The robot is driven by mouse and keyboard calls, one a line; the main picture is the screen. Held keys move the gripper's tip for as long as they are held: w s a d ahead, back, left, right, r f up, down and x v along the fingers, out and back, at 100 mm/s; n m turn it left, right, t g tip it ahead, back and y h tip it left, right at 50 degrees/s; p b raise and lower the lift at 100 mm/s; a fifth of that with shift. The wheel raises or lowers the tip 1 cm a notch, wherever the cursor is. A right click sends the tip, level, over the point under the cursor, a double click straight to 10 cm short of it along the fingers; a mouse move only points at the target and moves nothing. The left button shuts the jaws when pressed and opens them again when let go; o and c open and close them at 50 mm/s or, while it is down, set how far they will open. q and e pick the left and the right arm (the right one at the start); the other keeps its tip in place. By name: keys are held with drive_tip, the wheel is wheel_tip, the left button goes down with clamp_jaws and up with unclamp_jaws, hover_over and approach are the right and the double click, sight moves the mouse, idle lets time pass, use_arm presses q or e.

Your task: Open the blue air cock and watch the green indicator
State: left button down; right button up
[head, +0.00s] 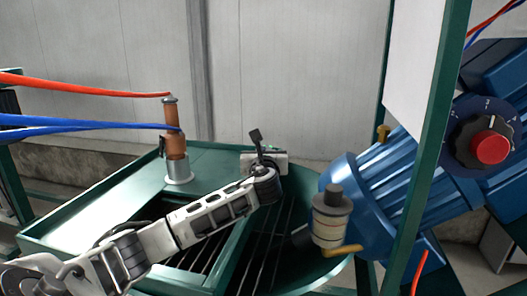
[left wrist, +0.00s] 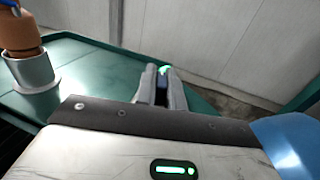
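My left gripper (head: 256,136) reaches over the green machine top, its dark fingers pointing up and away in the head view. In the left wrist view the fingers (left wrist: 161,76) stand close together. A dark bluish patch and a small bright green spot show between their tips; I cannot tell whether they are holding something. I cannot make out a blue air cock for certain in either view. A lit green bar (left wrist: 175,170) shows on the pale housing of my gripper. No separate green indicator can be picked out with certainty. My right gripper is not in view.
An orange-brown cylinder (head: 175,145) stands in a metal collar on the green machine top (head: 95,210), by red and blue hoses. A blue motor (head: 395,190), a grey-capped canister (head: 331,220), a green post (head: 432,130) and a red knob (head: 490,148) crowd the right.

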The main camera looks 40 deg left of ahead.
use_arm(q)
drive_tip(key=shift+a+r+m+t+h+p, duration=0.1)
drive_tip(key=shift+m+t+h+p, duration=0.2)
drive_tip(key=shift+p, duration=0.05)
drive_tip(key=shift+s+m+t+h, duration=0.1)
drive_tip(key=shift+m+t+h, duration=0.3)
drive_tip(key=shift+m+h, duration=0.1)
drive_tip(key=shift+m+t+h, duration=0.6)
drive_tip(key=shift+m+h, duration=0.1)
drive_tip(key=shift+h, duration=0.4)
drive_tip(key=c, duration=1.5)
unclamp_jaws()
